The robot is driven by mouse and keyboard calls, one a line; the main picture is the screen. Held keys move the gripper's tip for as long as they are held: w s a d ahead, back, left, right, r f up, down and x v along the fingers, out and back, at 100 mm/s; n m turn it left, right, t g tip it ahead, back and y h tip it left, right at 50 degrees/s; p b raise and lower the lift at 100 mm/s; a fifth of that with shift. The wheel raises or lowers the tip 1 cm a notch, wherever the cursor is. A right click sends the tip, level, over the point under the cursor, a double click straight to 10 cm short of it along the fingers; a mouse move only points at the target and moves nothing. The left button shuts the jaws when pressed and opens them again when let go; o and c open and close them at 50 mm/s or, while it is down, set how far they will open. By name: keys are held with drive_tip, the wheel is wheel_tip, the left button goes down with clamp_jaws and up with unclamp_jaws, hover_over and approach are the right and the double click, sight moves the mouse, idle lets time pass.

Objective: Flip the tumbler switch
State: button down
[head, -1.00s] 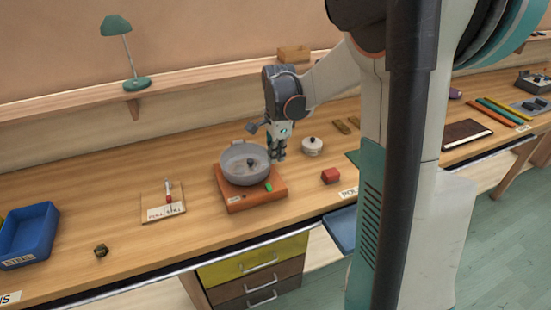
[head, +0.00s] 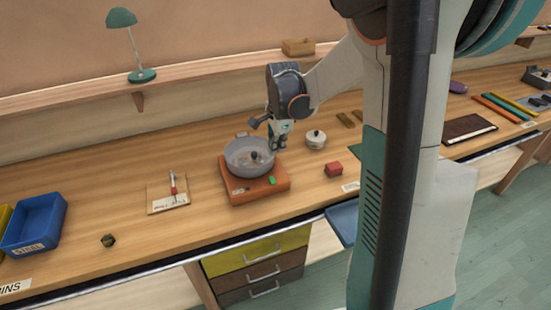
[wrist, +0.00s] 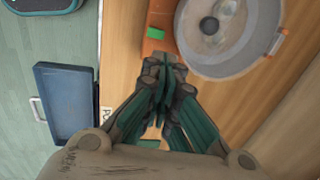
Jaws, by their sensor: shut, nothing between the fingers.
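An orange-red base (head: 240,193) stands on the bench with a grey pot (head: 238,160) on top. A small green piece (head: 272,180) sits on the base's front right; it also shows in the wrist view (wrist: 156,33). I cannot tell whether this is the tumbler switch. My gripper (head: 278,146) points down at the pot's right side. In the wrist view my gripper (wrist: 163,68) is shut and empty, near the base's edge and apart from the green piece.
A white lidded jar (head: 316,140) and a red block (head: 333,169) stand to the right of the base. A blue tray (head: 35,222) and a small dark nut-like piece (head: 108,240) lie at left. The bench between the board and the tray is mostly clear.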

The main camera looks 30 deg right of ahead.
sight(275, 182)
drive_tip(key=f+b, duration=0.1)
drive_tip(key=f, duration=0.3)
drive_tip(key=w+f+b, duration=0.1)
drive_tip(key=f, duration=0.3)
drive_tip(key=w+f+b, duration=0.1)
drive_tip(key=f, duration=0.4)
drive_tip(key=shift+d, duration=0.2)
drive_tip(key=shift+w+f+g+b, duration=0.3)
drive_tip(key=shift+f+g+b, duration=0.1)
drive_tip(key=shift+g, duration=0.1)
drive_tip(key=shift+s+r, duration=0.1)
drive_tip(key=shift+s, duration=0.2)
drive_tip(key=shift+s+a, duration=0.1)
drive_tip(key=shift+s, duration=0.5)
